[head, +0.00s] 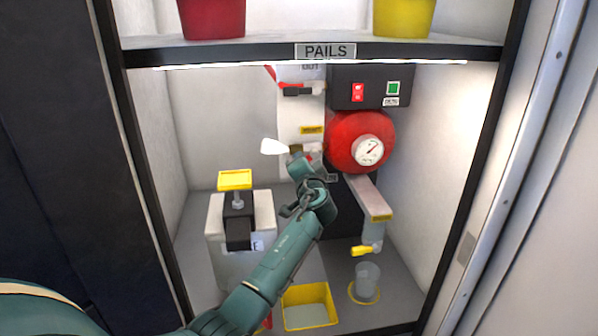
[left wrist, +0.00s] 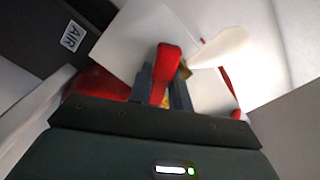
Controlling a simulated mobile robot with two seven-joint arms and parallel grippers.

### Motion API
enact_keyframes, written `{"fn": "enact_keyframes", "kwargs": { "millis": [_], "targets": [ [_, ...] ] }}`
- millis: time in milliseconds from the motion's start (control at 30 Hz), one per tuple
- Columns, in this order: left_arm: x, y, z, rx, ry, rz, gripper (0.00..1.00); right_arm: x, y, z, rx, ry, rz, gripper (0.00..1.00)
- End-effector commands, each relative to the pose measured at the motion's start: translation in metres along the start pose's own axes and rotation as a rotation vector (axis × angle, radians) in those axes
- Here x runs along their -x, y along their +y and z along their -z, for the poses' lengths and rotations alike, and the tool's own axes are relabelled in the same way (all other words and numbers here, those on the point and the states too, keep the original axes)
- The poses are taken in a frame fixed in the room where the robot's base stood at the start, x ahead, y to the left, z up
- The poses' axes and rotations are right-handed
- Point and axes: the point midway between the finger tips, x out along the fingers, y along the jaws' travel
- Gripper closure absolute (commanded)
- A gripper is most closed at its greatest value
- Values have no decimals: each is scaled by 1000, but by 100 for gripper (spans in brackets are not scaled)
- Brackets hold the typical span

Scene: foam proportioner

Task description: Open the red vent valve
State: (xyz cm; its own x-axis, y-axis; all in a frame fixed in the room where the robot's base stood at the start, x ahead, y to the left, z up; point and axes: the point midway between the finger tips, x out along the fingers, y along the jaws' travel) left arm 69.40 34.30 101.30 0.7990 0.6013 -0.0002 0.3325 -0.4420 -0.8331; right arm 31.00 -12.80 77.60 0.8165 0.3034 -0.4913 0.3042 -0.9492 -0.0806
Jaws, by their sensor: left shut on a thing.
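In the left wrist view, a red lever handle (left wrist: 168,62), which appears to be the red vent valve's, stands between the two fingers of my left gripper (left wrist: 163,84). The fingers are shut on it. In the head view, my left gripper (head: 303,160) reaches into the cabinet, at the lower part of a white column (head: 301,112) and left of a red round housing (head: 345,140). The valve body is mostly hidden behind the gripper there. A white cone-shaped spout (head: 273,147) points left beside the gripper. It also shows in the wrist view (left wrist: 222,50). My right gripper is not in view.
A shelf labelled PAILS (head: 325,51) is above. A gauge (head: 367,150) is on the red housing. A container with a yellow-topped clamp (head: 235,180) stands left. The back-left cabinet space is free.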

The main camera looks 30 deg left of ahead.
Motion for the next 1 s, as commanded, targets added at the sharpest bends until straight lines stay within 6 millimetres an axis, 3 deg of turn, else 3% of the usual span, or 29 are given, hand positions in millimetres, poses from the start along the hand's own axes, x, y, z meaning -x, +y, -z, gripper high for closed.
{"fn": "enact_keyframes", "kwargs": {
  "millis": [300,500,1000],
  "targets": [
    [-6,-14,7,-283,-1,4,100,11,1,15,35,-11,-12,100],
    [-6,-18,8,-417,-3,4,100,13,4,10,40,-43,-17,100],
    [-6,-21,10,-550,-2,6,100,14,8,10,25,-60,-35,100]
  ]
}}
